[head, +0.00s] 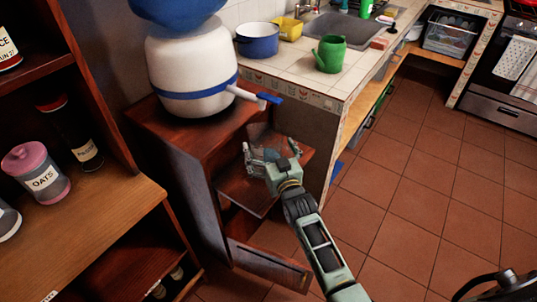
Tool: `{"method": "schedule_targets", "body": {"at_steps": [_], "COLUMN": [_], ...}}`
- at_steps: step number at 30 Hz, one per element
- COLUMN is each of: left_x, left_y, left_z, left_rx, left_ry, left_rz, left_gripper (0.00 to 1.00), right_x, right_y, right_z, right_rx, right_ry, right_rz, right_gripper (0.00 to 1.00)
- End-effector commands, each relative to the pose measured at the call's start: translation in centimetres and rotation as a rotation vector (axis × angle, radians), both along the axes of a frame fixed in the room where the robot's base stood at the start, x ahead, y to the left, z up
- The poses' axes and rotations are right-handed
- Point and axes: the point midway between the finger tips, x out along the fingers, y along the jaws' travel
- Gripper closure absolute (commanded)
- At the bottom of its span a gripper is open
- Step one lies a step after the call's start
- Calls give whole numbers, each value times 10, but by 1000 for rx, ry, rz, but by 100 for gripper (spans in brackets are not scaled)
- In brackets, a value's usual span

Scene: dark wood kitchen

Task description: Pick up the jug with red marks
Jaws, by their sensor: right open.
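My right gripper (270,158) reaches in from the bottom, with its fingers apart. It is at the open front of the small dark wood cabinet (193,143), over a brown shelf (246,192). A greyish, see-through shape is around and behind the fingers, but I cannot tell whether it is a jug. I can make out no jug with red marks for certain. My left gripper is not in view.
A white water container (188,72) with a blue band and tap stands on the cabinet. A blue pot (257,40), yellow container (288,29) and green watering can (329,54) stand on the tiled counter (300,72). An oats jar (35,172) is at left. The tiled floor (425,190) at right is mostly clear.

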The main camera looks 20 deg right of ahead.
Motion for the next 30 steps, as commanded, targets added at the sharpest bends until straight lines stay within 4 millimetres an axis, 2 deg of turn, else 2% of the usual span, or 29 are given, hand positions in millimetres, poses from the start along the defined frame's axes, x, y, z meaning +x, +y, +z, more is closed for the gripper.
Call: {"method": "schedule_targets", "body": {"at_steps": [3, 11, 30], "left_x": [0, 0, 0], "left_y": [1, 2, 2], "left_z": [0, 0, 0], "left_rx": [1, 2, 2], "left_ry": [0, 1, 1], "left_rz": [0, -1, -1], "left_gripper": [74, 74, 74], "right_x": [11, 12, 12], "right_y": [0, 0, 0], "right_z": [0, 0, -1], "right_rx": [0, 0, 0], "right_ry": [0, 1, 1], "right_rz": [0, 0, 0], "right_gripper": [0, 0, 55]}}
